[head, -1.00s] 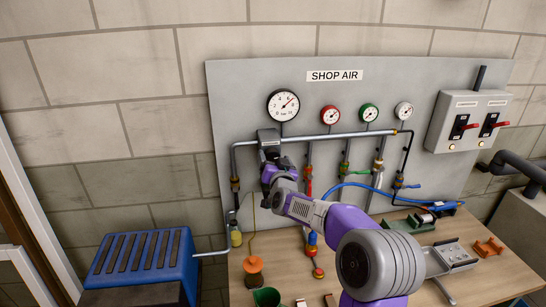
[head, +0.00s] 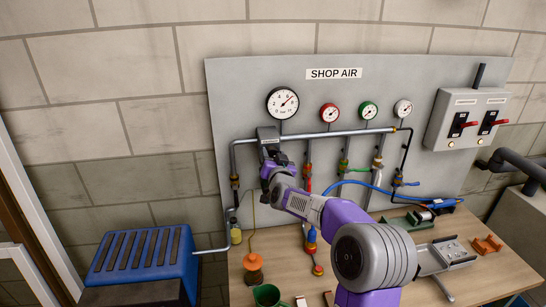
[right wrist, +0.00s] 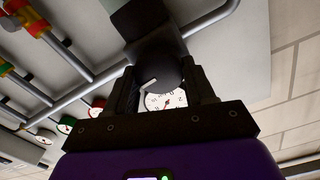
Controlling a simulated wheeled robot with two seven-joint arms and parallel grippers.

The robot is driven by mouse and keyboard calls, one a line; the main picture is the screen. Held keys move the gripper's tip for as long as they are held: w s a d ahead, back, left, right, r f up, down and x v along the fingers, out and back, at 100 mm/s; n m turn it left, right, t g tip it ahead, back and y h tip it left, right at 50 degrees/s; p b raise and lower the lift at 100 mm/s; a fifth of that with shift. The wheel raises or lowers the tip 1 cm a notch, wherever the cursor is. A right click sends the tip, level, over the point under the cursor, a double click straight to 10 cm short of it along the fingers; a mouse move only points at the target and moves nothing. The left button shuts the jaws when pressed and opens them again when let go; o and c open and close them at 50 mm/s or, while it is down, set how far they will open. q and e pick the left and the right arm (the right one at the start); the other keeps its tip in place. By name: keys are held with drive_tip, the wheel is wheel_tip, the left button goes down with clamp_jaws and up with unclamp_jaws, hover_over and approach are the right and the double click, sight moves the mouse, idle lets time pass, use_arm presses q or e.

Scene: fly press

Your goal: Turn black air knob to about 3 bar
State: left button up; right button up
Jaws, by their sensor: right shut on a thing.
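In the right wrist view, the round black air knob (right wrist: 158,72) with a white pointer mark sits between the two dark fingers of my right gripper (right wrist: 162,84). The gripper is shut on the knob. In the head view, my right gripper (head: 268,160) is just below the dark regulator block (head: 267,134) on the grey pipe, and the knob is hidden there. The large white gauge (head: 282,103) is above it, with its needle pointing up and right. The same gauge shows partly behind the knob in the right wrist view (right wrist: 168,100). My left gripper is not in view.
Smaller red (head: 330,115), green (head: 369,112) and white (head: 403,109) gauges stand right of the large one. Several pipes run down the grey panel (head: 237,82). A blue ribbed unit (head: 140,262) stands at lower left. Tools and parts lie on the wooden bench (head: 400,295).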

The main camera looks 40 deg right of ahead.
drive_tip(key=shift+n, duration=0.3)
drive_tip(key=n, duration=0.3)
drive_tip(key=shift+w+a, duration=0.1)
drive_tip(key=n, duration=0.3)
drive_tip(key=shift+n+p, duration=0.3)
drive_tip(key=n+p, duration=0.1)
drive_tip(key=n, duration=0.5)
drive_tip(key=shift+a, duration=0.15)
drive_tip(key=shift+n, duration=0.4)
drive_tip(key=o, duration=1.1)
drive_tip(key=shift+f, duration=0.1)
drive_tip(key=shift+c, duration=0.2)
drive_tip(key=v, duration=0.7)
drive_tip(key=shift+s+b, duration=0.25)
drive_tip(key=shift+b, duration=0.1)
